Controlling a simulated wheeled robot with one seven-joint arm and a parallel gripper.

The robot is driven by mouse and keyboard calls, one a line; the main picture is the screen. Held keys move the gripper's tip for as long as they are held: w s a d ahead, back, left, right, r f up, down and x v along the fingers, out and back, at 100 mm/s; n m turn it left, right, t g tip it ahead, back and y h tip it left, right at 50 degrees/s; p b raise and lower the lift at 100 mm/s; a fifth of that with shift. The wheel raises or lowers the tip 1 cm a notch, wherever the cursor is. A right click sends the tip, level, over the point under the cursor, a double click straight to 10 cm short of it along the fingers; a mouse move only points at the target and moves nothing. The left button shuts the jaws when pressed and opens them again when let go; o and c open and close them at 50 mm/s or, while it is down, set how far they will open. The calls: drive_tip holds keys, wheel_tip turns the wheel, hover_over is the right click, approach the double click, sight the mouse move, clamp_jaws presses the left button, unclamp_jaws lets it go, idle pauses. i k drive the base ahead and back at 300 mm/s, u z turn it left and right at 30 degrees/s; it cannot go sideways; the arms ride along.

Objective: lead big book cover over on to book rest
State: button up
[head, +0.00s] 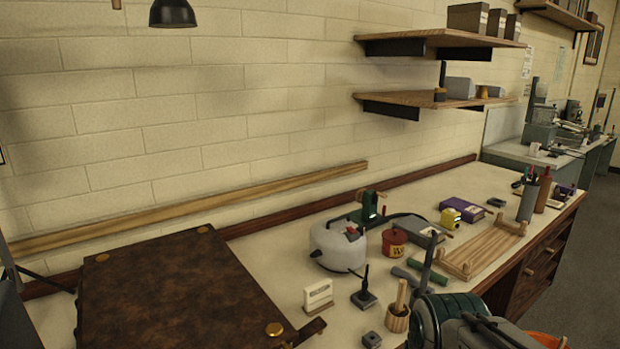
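The big book (175,285) lies shut on the bench at the lower left. Its mottled dark brown cover has round brass studs, and a strap shows at its right edge. A slatted light wooden stand (480,252), which may be the book rest, sits on the bench to the right, apart from the book. A grey and green rounded part at the bottom right seems to be my arm. A dark upright bar rising from it may be a finger of my gripper, right of the book, but its opening does not show clearly.
Between book and stand are a white rounded pot (338,247), a red tin (394,242), a small white card block (318,297) and a wooden cup (397,318). A yellow item (450,217) and a purple box (463,212) lie behind. Shelves (440,45) hang above.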

sight(186, 289)
drive_tip(key=u, duration=1.3)
